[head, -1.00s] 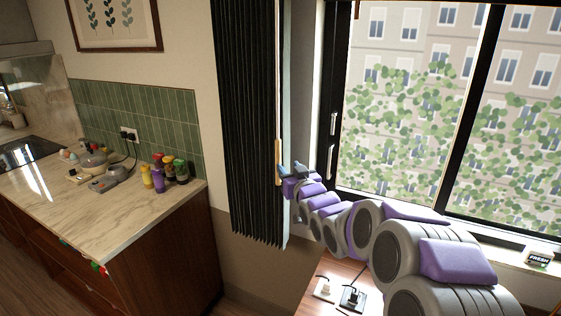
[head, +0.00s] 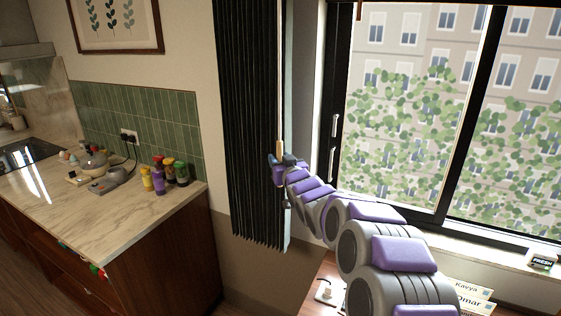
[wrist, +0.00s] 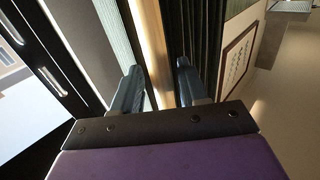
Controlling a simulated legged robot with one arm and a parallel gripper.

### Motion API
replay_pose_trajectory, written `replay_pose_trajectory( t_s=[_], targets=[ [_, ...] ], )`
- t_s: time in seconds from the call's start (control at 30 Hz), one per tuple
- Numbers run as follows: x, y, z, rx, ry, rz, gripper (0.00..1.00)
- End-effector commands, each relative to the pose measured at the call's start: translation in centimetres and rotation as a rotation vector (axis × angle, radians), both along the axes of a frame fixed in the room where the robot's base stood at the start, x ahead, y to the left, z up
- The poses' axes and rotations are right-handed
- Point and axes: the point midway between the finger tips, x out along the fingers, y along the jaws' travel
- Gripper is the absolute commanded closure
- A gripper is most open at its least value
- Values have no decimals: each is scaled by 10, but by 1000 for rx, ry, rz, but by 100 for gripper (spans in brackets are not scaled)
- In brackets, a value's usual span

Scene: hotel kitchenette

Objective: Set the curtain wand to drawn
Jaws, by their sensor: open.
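The dark pleated curtain (head: 250,120) hangs bunched at the left side of the window. The curtain wand (head: 279,125) is a thin upright rod at the curtain's right edge, with a tan wooden handle low on it. My gripper (head: 282,160) is at the handle's lower part, with its lower end hidden by the fingers. In the wrist view, the tan handle (wrist: 153,45) runs between the two open fingers of my gripper (wrist: 160,88), apart from the left one and nearer the right one. Whether a finger touches it I cannot tell.
The window frame (head: 327,130) with its handle stands just right of the wand. A wooden surface (head: 316,284) with a plug and name cards lies below my arm. A marble counter (head: 60,212) with bottles is at the left.

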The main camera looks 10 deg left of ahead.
Motion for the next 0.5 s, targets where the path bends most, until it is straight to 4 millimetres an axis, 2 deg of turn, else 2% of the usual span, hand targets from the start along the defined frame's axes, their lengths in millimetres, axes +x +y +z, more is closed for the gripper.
replay_pose_trajectory(
  t_s=[0.07,0.5],
  targets=[
    [0,0,0,0,0,0,58],
    [-1,-1,0,0,0,1,100]
  ],
)
